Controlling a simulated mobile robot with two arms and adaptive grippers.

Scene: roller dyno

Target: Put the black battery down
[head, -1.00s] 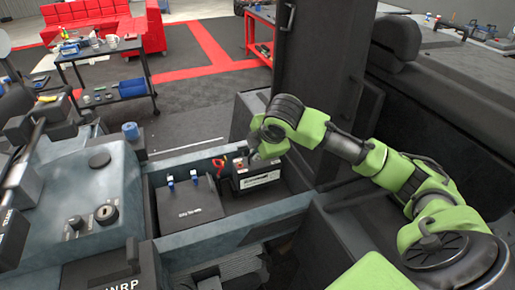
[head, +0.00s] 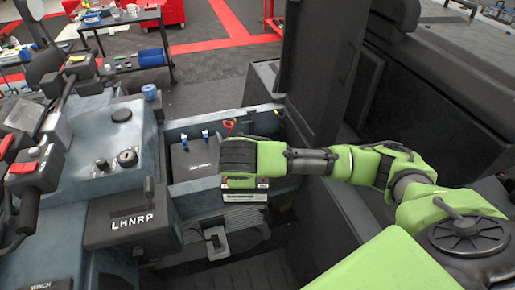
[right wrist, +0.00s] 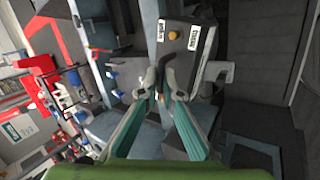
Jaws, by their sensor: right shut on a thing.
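The black battery (head: 245,184) with a white label shows in the head view below my right gripper. My right gripper (head: 236,168) is shut on it from above, its fingers largely hidden behind the wrist. The battery is in front of the near wall of the battery tray (head: 196,187), over the step area. In the right wrist view my right fingers (right wrist: 163,88) are close together. A dark box with white labels (right wrist: 185,42) shows just past them; I cannot tell whether it is the held battery. My left gripper is not in view.
Another dark battery with blue clamps (head: 194,156) sits in the tray. A console marked LHNRP (head: 132,220) stands at the left, and a dark upright panel (head: 322,80) at the right.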

